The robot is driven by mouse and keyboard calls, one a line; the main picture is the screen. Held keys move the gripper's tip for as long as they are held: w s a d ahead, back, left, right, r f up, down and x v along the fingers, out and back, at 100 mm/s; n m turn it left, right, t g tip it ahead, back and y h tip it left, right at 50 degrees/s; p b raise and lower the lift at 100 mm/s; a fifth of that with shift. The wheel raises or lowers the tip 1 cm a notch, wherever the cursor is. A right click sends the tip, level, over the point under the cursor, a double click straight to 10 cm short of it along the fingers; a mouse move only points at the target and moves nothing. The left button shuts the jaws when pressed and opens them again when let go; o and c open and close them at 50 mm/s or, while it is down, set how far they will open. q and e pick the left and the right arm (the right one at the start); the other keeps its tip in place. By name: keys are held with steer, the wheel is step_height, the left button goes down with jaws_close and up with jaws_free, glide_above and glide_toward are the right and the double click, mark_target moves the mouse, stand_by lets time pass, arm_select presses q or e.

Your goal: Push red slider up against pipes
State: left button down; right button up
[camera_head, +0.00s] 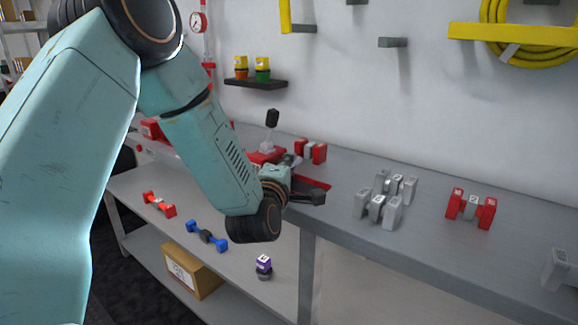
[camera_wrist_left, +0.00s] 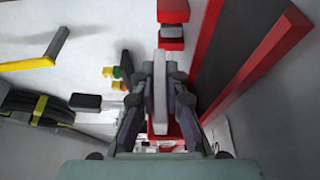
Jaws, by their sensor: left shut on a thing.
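My left gripper (camera_head: 306,192) is over the workbench, beside a red part (camera_head: 266,155) and a red strip (camera_head: 314,182). In the left wrist view its fingers (camera_wrist_left: 160,85) are closed on both sides of an upright light grey bar (camera_wrist_left: 160,100). A red piece (camera_wrist_left: 158,131) shows at the lower end of the bar; I cannot tell whether they are joined. A long red rail (camera_wrist_left: 265,55) runs along the right of that view. A red block with a grey middle (camera_wrist_left: 172,12) lies ahead. The arm and gripper hide much of the slider area. My right gripper is not in view.
Grey pipe pieces (camera_head: 379,207) and a red-and-grey piece (camera_head: 471,207) stand on the grey bench (camera_head: 430,245) to the right. A small wall shelf (camera_head: 255,84) holds two pots. Blue and red dumbbell-shaped parts and a cardboard box (camera_head: 190,270) are lower down.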

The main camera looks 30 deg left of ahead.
arm_select(q)
steer(key=shift+a, duration=0.4)
steer(key=shift+d, duration=0.1)
steer(key=c, duration=1.7)
jaws_free()
steer(key=shift+d, duration=0.1)
steer(key=shift+o, duration=0.2)
steer(key=shift+v, duration=3.8)
